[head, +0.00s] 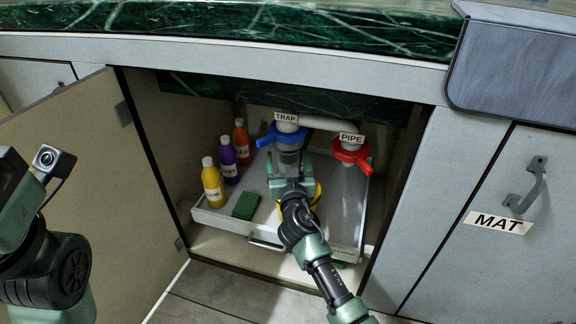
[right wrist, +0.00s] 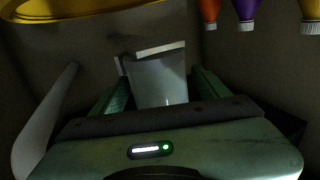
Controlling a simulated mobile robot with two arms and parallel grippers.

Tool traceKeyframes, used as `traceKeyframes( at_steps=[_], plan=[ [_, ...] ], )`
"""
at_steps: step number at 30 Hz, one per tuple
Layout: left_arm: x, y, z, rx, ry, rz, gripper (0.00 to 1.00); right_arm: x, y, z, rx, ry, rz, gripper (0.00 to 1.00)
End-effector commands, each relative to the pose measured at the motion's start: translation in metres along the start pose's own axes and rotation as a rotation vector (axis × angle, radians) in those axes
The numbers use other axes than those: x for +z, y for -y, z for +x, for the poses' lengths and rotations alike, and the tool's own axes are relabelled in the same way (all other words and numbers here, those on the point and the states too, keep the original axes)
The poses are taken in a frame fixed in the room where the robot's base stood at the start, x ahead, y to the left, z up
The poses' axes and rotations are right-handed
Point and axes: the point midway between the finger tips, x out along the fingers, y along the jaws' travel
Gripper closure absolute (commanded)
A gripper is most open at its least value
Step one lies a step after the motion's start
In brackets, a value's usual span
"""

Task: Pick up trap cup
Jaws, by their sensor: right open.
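The trap cup (head: 289,157) is a grey cup under the blue ring (head: 283,138) below the TRAP label (head: 286,117), inside the open cabinet. My right gripper (head: 290,172) is open at the cup, pointing into the cabinet. In the right wrist view the pale grey cup (right wrist: 158,80) stands between the two green fingers of the right gripper (right wrist: 159,90), apparently not clamped. The cup's lower part is hidden by the gripper in the head view. Part of my left wrist shows at the left edge of the head view; its fingertips are not visible.
A pull-out tray (head: 210,219) holds a green sponge (head: 246,206), several bottles stand by its left side, and a yellow round thing (head: 316,196) lies partly behind my right gripper. A red valve (head: 350,152) labelled PIPE is on the right. The open door (head: 105,180) bounds the left.

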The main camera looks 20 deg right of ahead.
Motion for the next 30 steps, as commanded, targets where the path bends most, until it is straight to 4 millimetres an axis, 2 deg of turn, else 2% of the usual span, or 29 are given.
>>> traceKeyframes(
  at_steps=[3,10,11,18,19,30],
  plan=[
    [-0.0031,-0.0010,0.0007,0.004,-0.012,0.001,0.65,0.0013,0.0000,0.0107,0.000,0.000,-0.002,0.24],
    [-0.0030,-0.0010,0.0022,0.005,-0.012,0.002,0.65,0.0002,0.0000,0.0122,0.000,0.001,-0.001,0.24],
    [-0.0030,-0.0010,0.0022,0.005,-0.012,0.002,0.65,0.0003,0.0000,0.0122,0.000,0.001,-0.001,0.27],
    [-0.0033,-0.0012,0.0022,0.005,-0.013,0.001,0.65,0.0004,0.0000,0.0120,0.000,0.001,-0.001,0.94],
    [-0.0033,-0.0012,0.0023,0.005,-0.013,0.001,0.65,-0.0005,0.0001,0.0121,0.000,0.000,-0.001,0.99],
    [-0.0031,-0.0010,0.0030,0.004,-0.013,0.001,0.65,-0.0015,-0.0013,0.0131,0.000,0.000,0.000,0.99]
  ],
)
